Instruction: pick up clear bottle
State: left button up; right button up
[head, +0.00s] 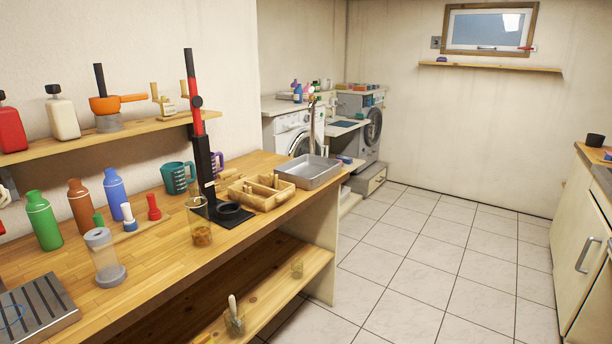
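Two see-through vessels stand on the wooden workbench (150,262). One is a clear cylinder (105,262) with a grey top and a wide grey foot, upright near the bench's left front. The other is a clear tall container (201,228) with amber-brown contents low inside, upright at the front edge beside the black stand. I cannot tell for certain which one is the clear bottle. Neither of my grippers shows in the head view, and nothing is seen touching either vessel.
Green (43,222), brown (79,205) and blue (115,196) bottles stand behind the cylinder. A black-and-red press stand (203,160), a wooden divided tray (262,196) and a metal basin (308,172) lie right. A slatted metal tray (36,308) is front left. The tiled floor (430,260) is clear.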

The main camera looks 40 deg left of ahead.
aim_at(196, 203)
jog(key=u, duration=1.75)
